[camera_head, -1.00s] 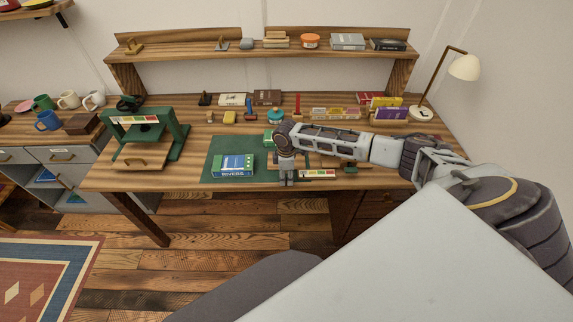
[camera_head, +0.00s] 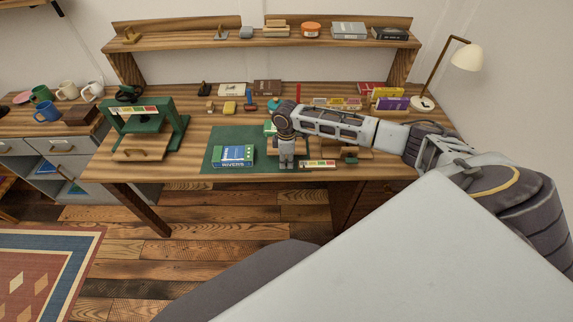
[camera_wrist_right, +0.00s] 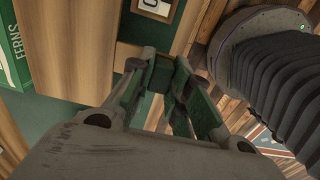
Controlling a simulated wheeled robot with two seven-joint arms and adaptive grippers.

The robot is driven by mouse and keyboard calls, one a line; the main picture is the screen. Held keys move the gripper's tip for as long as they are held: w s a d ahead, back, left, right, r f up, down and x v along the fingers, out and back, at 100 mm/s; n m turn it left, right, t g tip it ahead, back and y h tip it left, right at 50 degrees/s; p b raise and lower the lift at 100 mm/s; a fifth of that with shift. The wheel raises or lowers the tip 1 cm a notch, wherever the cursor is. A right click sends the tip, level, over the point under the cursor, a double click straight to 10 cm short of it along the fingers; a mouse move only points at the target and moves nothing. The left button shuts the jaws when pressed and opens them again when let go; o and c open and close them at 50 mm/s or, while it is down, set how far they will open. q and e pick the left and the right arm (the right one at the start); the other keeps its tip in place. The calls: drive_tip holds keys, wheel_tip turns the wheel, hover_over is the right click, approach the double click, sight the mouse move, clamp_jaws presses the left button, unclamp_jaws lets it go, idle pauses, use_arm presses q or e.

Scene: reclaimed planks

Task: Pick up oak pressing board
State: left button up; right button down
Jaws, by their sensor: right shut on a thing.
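My right gripper (camera_head: 287,164) points down over the front of the desk, beside the green cutting mat (camera_head: 215,138). In the right wrist view my right gripper (camera_wrist_right: 160,88) is shut on a small dark green knob (camera_wrist_right: 160,72). A flat wooden board, which looks like the oak pressing board (camera_wrist_right: 75,45), lies beneath the knob. In the head view my arm and gripper hide much of that board. Whether it touches the surface below is hard to tell. My left gripper is out of view.
A blue and green book (camera_head: 233,156) lies on the mat just left of my right gripper. A colour-striped label (camera_head: 317,164) is to its right. A green press (camera_head: 150,124) stands at the left. A lamp (camera_head: 463,58) stands at the back right.

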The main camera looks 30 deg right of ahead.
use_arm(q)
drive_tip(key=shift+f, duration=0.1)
use_arm(e)
wheel_tip(320, 180, up, 6)
drive_tip(key=shift+r, duration=0.25)
drive_tip(key=shift+s, duration=0.1)
idle(0.5)
